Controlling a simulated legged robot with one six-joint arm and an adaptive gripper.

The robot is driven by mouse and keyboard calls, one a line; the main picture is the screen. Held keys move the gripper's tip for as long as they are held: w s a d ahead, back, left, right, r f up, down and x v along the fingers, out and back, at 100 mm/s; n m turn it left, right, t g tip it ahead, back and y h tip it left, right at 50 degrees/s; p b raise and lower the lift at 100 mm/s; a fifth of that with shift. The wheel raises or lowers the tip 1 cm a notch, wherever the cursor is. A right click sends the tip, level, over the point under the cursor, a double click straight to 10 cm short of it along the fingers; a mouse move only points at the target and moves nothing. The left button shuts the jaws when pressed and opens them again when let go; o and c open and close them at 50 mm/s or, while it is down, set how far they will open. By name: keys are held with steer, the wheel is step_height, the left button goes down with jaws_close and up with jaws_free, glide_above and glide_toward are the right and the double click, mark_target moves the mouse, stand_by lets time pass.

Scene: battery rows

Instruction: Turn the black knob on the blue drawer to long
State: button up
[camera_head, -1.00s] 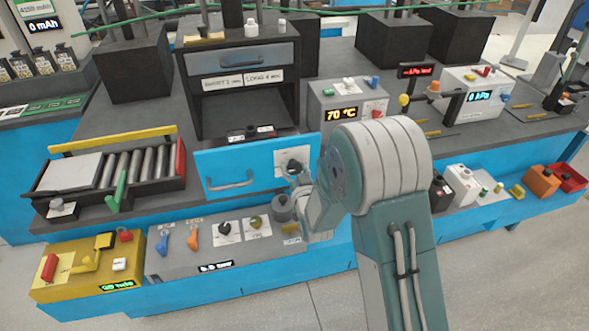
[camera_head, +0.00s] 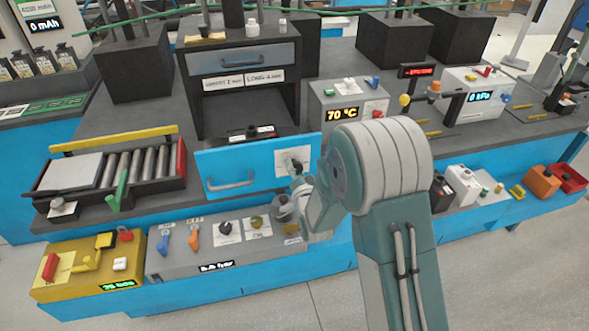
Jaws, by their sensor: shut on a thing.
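The blue drawer (camera_head: 238,181) is pulled out of the black cabinet (camera_head: 190,100) at the centre left, with a grey bar handle on its front. A white plate (camera_head: 284,158) sits on the right side of its front. Which way the knob points cannot be made out.
A grey panel (camera_head: 190,262) with several knobs and levers lies below the drawer. A roller tray (camera_head: 110,190) stands to the left. A grey box reading 70 °C (camera_head: 328,104) stands behind my arm.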

steer(key=shift+f+m, duration=0.1)
steer(key=shift+m, duration=0.4)
steer(key=shift+d, duration=0.1)
steer(key=o, duration=1.2)
steer(key=shift+c, duration=0.2)
steer(key=shift+s, duration=0.1)
steer(key=v, duration=1.1)
steer(key=shift+s, duration=0.35)
steer(key=shift+d, duration=0.1)
